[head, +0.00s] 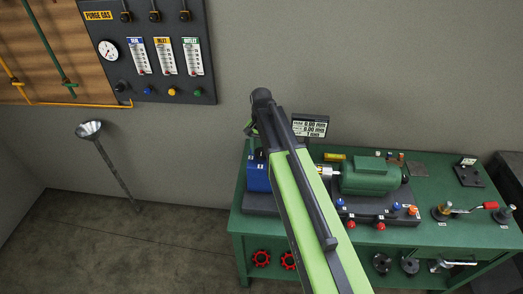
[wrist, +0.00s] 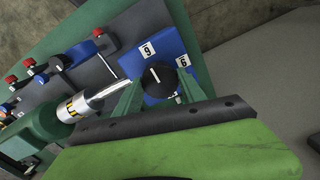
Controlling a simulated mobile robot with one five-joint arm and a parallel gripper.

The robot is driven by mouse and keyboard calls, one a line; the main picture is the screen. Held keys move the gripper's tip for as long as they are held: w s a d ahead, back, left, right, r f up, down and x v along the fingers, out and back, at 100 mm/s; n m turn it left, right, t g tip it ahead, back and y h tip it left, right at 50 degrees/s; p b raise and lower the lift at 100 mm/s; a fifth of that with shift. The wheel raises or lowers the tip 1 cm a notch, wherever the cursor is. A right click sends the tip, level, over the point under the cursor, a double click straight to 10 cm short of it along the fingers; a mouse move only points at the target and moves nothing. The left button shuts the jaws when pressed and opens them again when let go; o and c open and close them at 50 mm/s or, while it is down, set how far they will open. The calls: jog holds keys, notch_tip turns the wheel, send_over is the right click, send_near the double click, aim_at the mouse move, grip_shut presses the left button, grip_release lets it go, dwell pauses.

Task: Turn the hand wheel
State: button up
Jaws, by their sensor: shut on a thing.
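The hand wheel (wrist: 158,76) is a small black disc with a white line across it. It sits at the blue pump block (wrist: 155,48), by the labels 9 and 6. My gripper (wrist: 161,84) has a green finger on each side of the disc and is shut on it. The white line slants slightly in the wrist view. In the head view the blue block (head: 257,174) shows left of my arm, and the arm hides the wheel and most of the gripper.
A green motor (head: 370,176) and a silver shaft (wrist: 106,92) stand beside the block on the green bench (head: 243,232). A display (head: 310,127) stands behind my arm. A gauge panel (head: 150,52) is on the wall.

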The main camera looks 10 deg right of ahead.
aim_at(262, 152)
dwell(0.4)
jog(key=o, duration=1.4)
jog(key=shift+c, duration=0.2)
notch_tip(262, 152, up, 17)
jog(key=p, duration=1.7)
jog(key=shift+r, duration=0.2)
jog(key=shift+f, duration=0.1)
